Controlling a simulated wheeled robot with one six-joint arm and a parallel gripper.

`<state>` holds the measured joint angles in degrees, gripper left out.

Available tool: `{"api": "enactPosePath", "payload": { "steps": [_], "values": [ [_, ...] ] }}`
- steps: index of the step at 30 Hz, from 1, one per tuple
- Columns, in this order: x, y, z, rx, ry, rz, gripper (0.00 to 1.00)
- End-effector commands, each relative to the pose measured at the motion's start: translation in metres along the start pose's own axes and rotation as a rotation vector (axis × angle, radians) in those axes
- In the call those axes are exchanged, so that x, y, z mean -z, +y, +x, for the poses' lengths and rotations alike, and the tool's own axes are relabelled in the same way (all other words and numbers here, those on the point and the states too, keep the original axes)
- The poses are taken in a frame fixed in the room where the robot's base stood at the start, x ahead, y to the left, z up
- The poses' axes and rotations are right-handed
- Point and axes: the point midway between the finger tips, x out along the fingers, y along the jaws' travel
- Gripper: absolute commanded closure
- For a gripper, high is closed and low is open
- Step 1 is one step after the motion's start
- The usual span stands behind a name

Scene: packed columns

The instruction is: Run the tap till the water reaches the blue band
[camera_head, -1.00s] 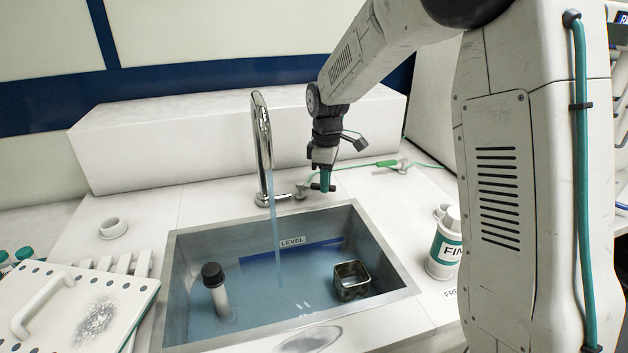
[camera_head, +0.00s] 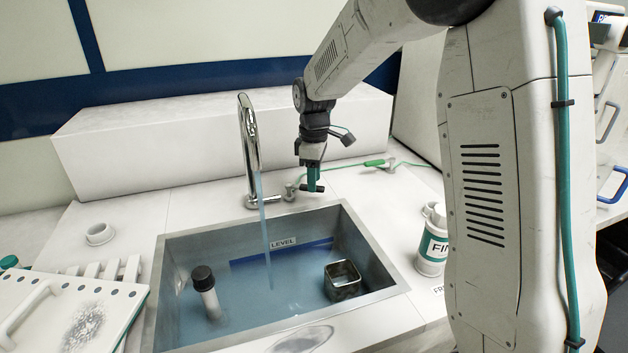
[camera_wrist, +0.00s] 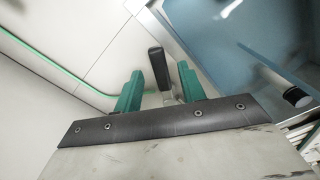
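The chrome tap (camera_head: 247,150) stands behind the sink (camera_head: 373,303), and a stream of water (camera_head: 264,225) falls from its spout. Water (camera_head: 240,300) covers the sink floor. The blue band (camera_head: 300,250) runs along the back wall under the LEVEL label (camera_head: 283,243); the water's edge lies at or close to its lower edge. My gripper (camera_head: 313,184) is at the tap's base, right of the spout. In the wrist view the black tap lever (camera_wrist: 156,60) stands between my gripper's green fingers (camera_wrist: 159,84), with gaps visible beside it.
A black-capped tube (camera_head: 207,295) and a square metal cup (camera_head: 343,279) are in the sink. A white bottle (camera_head: 432,245) stands right of it. A rack lid (camera_head: 85,310) lies left. A green cord (camera_head: 375,163) runs behind my gripper.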

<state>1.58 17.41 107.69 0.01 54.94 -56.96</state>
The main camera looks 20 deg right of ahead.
Motion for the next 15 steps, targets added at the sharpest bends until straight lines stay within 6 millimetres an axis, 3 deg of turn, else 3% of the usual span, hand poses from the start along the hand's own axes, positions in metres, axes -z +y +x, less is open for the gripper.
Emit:
{"api": "enactPosePath", "payload": {
  "steps": [9, 15],
  "values": [
    [0.001, 0.001, -0.053, -0.004, 0.003, 0.000, 0.60],
    [0.001, 0.000, -0.066, -0.003, 0.002, 0.000, 0.60]
  ]
}}
